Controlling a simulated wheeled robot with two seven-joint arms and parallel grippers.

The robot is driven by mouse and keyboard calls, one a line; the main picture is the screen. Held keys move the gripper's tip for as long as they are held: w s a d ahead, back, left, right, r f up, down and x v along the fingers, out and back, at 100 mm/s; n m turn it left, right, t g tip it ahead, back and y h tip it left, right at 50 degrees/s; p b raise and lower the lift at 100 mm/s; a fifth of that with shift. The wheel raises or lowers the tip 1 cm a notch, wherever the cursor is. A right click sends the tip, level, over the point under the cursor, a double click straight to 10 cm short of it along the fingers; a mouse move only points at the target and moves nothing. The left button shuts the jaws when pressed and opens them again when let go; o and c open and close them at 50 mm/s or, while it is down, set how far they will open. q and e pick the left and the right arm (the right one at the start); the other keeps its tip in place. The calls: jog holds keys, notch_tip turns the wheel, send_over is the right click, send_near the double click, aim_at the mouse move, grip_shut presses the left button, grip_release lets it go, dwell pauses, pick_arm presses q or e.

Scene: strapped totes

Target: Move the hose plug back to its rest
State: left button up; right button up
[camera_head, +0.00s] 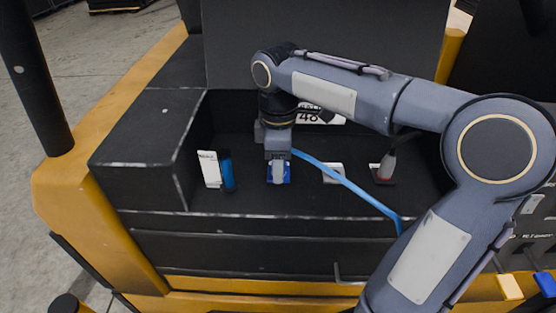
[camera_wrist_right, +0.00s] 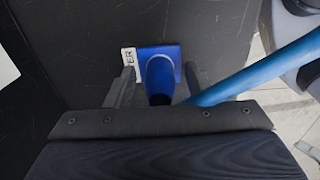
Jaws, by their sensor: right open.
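My right gripper (camera_head: 279,172) points down into the dark recess of the yellow and black machine. In the right wrist view its two fingers (camera_wrist_right: 160,85) stand apart, one on each side of a blue plug (camera_wrist_right: 160,78). The plug is at a square blue plate (camera_wrist_right: 173,52), which also shows below the gripper in the head view (camera_head: 288,177). I cannot tell whether the fingers touch the plug. A blue hose (camera_head: 345,182) runs from beside the gripper down to the right; it also shows in the right wrist view (camera_wrist_right: 260,77). My left gripper is out of view.
A white label (camera_head: 209,168) and an upright blue piece (camera_head: 228,175) stand left of the gripper. A pale block (camera_head: 333,173) and a grey piece on a dark red base (camera_head: 383,174) are to the right. The recess's walls and front ledge (camera_head: 270,223) surround the gripper closely.

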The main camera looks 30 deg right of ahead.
dwell(0.4)
grip_shut()
jog(key=shift+r+p, duration=0.2)
jog(key=shift+p, duration=0.1)
jog(key=shift+r+p, duration=2.7)
jog(key=shift+r, duration=0.1)
jog(key=shift+r, duration=0.1)
